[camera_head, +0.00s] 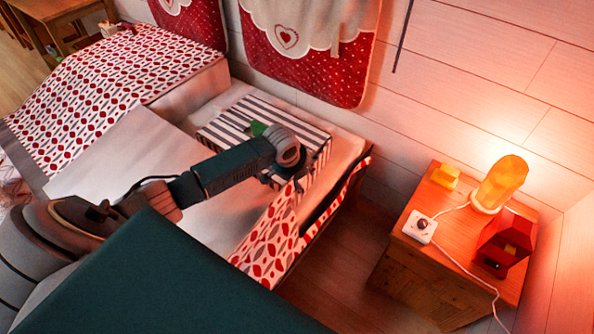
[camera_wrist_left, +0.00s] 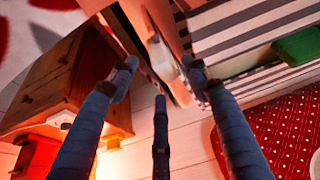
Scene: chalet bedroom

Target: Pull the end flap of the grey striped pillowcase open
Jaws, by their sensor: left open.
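The grey striped pillowcase (camera_head: 235,115) lies on the bed against the wall, and its stripes fill the upper right of the left wrist view (camera_wrist_left: 250,25). A green item (camera_head: 258,129) rests on its top and also shows in the wrist view (camera_wrist_left: 298,46). My left gripper (camera_head: 284,179) is at the pillowcase's near right end. In the wrist view its fingers (camera_wrist_left: 160,82) are spread, with pale cloth edges close to the right fingertip. I cannot tell whether that finger touches the cloth or which edge is the flap. My right gripper is not in view.
A wooden nightstand (camera_head: 405,265) stands to the right with a lit lamp (camera_head: 502,182), a yellow block (camera_head: 445,176), a white switch box (camera_head: 420,226) and a red item (camera_head: 503,243). A floor gap separates it from the bed. A red-white quilt (camera_head: 100,95) covers the bed's far part.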

